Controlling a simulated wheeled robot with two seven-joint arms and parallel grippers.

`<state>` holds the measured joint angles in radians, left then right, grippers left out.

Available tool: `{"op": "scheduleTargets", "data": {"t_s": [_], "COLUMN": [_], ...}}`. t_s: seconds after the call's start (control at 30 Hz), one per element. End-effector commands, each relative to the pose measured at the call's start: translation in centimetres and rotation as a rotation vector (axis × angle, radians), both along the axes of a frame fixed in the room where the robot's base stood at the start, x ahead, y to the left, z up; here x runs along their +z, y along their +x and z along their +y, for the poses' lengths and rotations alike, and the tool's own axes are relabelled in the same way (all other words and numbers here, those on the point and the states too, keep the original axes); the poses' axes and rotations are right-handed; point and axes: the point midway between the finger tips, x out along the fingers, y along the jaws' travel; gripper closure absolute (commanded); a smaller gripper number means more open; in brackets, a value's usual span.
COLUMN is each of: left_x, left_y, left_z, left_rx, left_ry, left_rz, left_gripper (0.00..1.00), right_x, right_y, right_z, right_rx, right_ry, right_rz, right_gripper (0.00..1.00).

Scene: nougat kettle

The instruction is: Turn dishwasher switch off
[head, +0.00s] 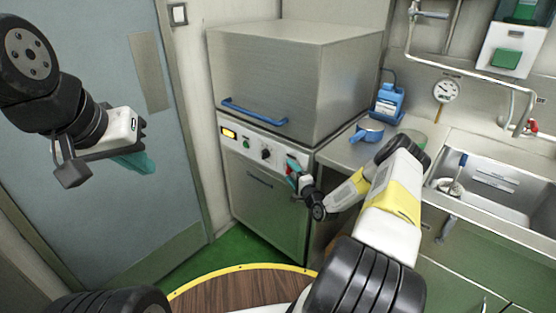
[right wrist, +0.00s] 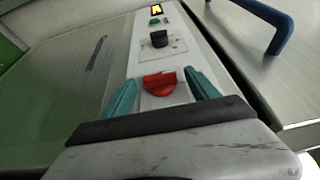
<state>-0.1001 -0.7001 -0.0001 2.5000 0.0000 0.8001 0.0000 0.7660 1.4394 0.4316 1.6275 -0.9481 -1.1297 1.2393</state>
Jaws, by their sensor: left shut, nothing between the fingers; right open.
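The dishwasher (head: 280,95) is a steel hood machine with a white control panel (head: 232,133) along its front. A red rotary switch (right wrist: 160,84) sits at the near end of the panel in the right wrist view. My right gripper (right wrist: 162,77) is open, with one teal finger on each side of the red switch; I cannot tell whether they touch it. In the head view my right gripper (head: 291,173) is at the panel's right end and partly covers the switch. My left gripper (head: 142,163) is shut and empty, raised in front of the grey door, away from the dishwasher.
The panel also has a black knob (right wrist: 159,39), a green button (right wrist: 155,21) and a lit display (head: 229,134). A blue handle (head: 253,111) crosses the hood above. A blue bottle (head: 388,102) and a blue scoop (head: 368,131) stand on the counter beside a sink (head: 495,180).

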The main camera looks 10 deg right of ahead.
Motion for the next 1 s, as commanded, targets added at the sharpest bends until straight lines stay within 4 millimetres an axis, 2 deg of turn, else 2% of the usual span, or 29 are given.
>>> {"op": "scheduleTargets", "data": {"t_s": [0.2, 0.5, 0.57, 0.83, 1.0], "left_x": [0.0, 0.0, 0.0, 0.0, 0.0], "left_y": [0.0, 0.0, 0.0, 0.0, 0.0], "left_z": [0.0, 0.0, 0.0, 0.0, 0.0], "left_rx": [0.000, 0.000, 0.000, 0.000, 0.000], "left_ry": [0.000, 0.000, 0.000, 0.000, 0.000], "left_rz": [0.000, 0.000, 0.000, 0.000, 0.000], "left_gripper": [1.00, 1.00, 1.00, 1.00, 1.00], "right_x": [0.0, 0.0, 0.0, 0.0, 0.0], "right_y": [2.2, 2.5, 2.5, 2.5, 2.5], "right_z": [0.6, 0.7, 0.7, 0.7, 0.7], "right_rx": [0.000, 0.000, 0.000, 0.000, 0.000], "right_ry": [0.000, -0.001, -0.001, -0.002, -0.007], "right_rz": [0.001, 0.002, 0.002, 0.003, 0.010], "right_gripper": [0.31, 0.31, 0.41, 0.93, 0.93]}}
